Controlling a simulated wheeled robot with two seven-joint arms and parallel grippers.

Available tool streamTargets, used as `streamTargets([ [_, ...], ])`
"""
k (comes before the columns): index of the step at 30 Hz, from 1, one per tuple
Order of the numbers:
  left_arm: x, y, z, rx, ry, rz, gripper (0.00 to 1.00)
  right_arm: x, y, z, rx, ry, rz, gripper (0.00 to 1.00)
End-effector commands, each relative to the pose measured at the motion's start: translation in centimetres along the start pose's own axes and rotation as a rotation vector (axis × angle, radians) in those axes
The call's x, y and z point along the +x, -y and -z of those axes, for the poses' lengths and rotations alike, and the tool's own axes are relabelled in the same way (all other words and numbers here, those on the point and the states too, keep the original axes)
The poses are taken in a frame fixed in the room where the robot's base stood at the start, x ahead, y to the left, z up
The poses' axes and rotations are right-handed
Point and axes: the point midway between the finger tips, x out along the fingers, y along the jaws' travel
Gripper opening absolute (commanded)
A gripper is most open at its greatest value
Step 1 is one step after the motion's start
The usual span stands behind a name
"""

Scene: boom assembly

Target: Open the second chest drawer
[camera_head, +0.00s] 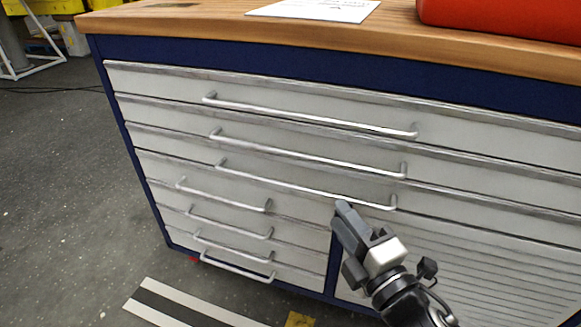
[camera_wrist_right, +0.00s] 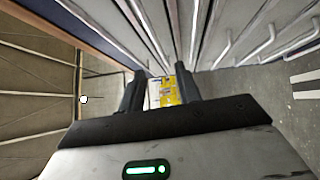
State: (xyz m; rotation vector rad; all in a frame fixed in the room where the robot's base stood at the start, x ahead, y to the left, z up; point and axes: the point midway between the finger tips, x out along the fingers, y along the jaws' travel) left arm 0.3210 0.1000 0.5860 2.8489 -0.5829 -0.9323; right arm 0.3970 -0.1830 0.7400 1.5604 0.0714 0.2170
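The chest's second drawer (camera_head: 160,114) is the second wide, light grey front from the top, and it looks shut. Its long silver bar handle (camera_head: 300,155) runs across the middle. My right gripper (camera_head: 343,207) is in front of the chest, with its fingertips near the right end of the third drawer's handle (camera_head: 300,185), lower than the second handle. In the right wrist view, the two dark fingers (camera_wrist_right: 160,82) are apart with nothing between them. Whether they touch any handle is unclear. My left gripper is in neither view.
The top drawer's handle (camera_head: 310,115) is above. Several short-handled drawers (camera_head: 230,230) fill the lower left. The wooden top (camera_head: 200,22) carries a white sheet (camera_head: 315,9) and a red box (camera_head: 500,15). The floor (camera_head: 60,200) left of the chest is clear.

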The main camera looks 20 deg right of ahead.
Motion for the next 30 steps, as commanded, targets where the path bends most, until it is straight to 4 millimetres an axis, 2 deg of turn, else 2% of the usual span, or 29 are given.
streamTargets([
  [1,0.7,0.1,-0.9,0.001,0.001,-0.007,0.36,0.0,0.5,0.0,-0.059,-0.007,-0.023,0.33],
  [8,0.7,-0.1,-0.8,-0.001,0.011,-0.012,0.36,1.7,-0.4,0.1,-0.132,-0.015,-0.052,0.33],
  [24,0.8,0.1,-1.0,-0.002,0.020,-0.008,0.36,12.5,-0.7,0.3,-0.127,-0.013,-0.048,0.33],
  [30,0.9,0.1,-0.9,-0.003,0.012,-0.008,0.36,15.2,-0.8,0.3,-0.125,-0.013,-0.046,0.33],
])
